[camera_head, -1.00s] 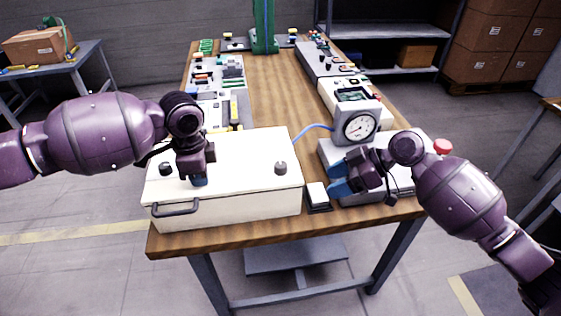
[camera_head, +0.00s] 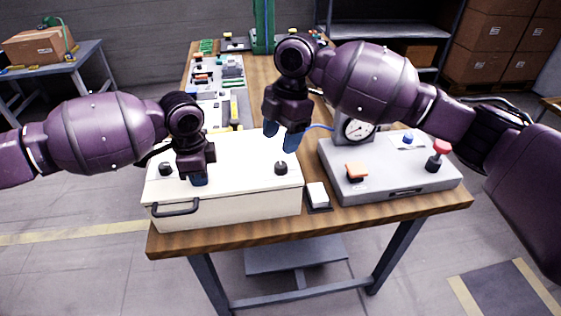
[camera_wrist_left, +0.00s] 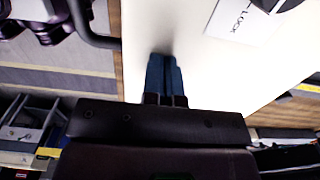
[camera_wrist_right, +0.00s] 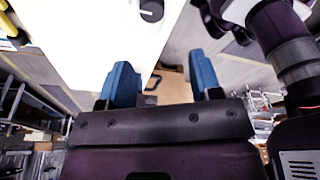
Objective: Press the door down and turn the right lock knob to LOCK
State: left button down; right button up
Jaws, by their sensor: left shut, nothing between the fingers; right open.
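The white box door (camera_head: 235,160) lies flat on the box, with a dark handle (camera_head: 175,208) at its front left. The right lock knob (camera_head: 281,168) is a dark round knob near the door's right side; it also shows in the right wrist view (camera_wrist_right: 151,10). The left knob (camera_head: 166,169) stands near the left side. My left gripper (camera_head: 199,181) is shut and empty, its tips at the door's top surface; whether they touch is hard to tell. My right gripper (camera_head: 287,143) is open and empty, pointing down above and behind the right knob.
A grey control box (camera_head: 385,180) with an orange switch (camera_head: 357,170), a red button (camera_head: 439,148) and a gauge (camera_head: 358,129) stands to the right. A small white-topped block (camera_head: 317,195) sits between the boxes. A green post (camera_head: 263,27) rises at the back.

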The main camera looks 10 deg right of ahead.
aim_at(281, 164)
jog(key=f+h, duration=0.1)
jog(key=f, duration=0.1)
jog(key=f+h, duration=0.1)
jog(key=f, duration=0.2)
jog(key=f+n, duration=0.1)
jog(key=f, duration=0.2)
jog(key=shift+w+f+t+h, duration=0.25)
jog(key=shift+w+t+h, duration=0.1)
jog(key=shift+t+h, duration=0.05)
dwell(0.5)
jog(key=c, duration=0.9)
